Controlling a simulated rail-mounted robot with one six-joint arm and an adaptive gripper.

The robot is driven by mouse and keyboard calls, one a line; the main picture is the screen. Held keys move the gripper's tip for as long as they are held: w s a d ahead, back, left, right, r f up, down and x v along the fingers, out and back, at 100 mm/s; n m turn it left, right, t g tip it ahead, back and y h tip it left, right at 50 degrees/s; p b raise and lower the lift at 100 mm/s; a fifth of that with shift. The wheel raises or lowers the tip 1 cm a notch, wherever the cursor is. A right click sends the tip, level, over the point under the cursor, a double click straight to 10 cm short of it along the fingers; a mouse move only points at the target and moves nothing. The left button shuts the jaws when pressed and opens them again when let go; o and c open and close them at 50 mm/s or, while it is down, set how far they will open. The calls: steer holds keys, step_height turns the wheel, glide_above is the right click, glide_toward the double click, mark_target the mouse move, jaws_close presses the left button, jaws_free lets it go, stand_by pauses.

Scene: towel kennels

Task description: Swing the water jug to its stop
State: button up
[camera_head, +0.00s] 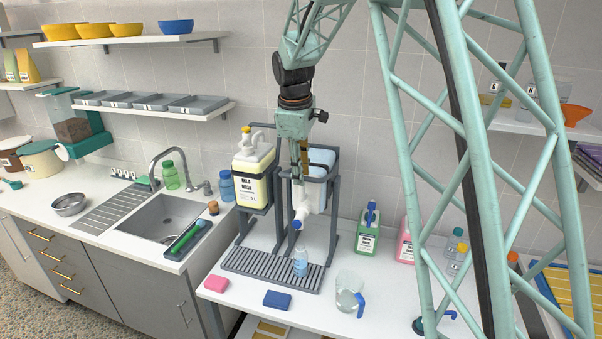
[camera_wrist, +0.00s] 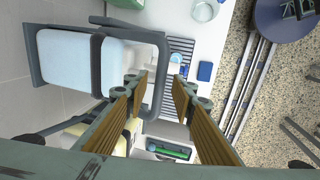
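The water jug appears to be the pale blue container (camera_head: 322,158) in the right-hand grey cradle (camera_head: 333,190) in the head view. A white neck with a blue tip (camera_head: 296,224) points down at its front. In the wrist view the pale jug (camera_wrist: 72,62) fills the upper left, with the cradle's grey bar (camera_wrist: 162,62) around it. My gripper (camera_head: 303,172) is upright in front of the jug, pointing down. In the wrist view its two fingers (camera_wrist: 160,83) are apart, with the cradle bar showing between the tips. I cannot tell whether they touch it.
A small clear bottle (camera_head: 300,262) stands on the slatted drip rack (camera_head: 262,270) below the neck. A cradled MILD WASH jug (camera_head: 251,177) is close on the left.

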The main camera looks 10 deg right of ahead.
steer(key=shift+c, duration=0.9)
jaws_close()
steer(key=shift+r, duration=0.2)
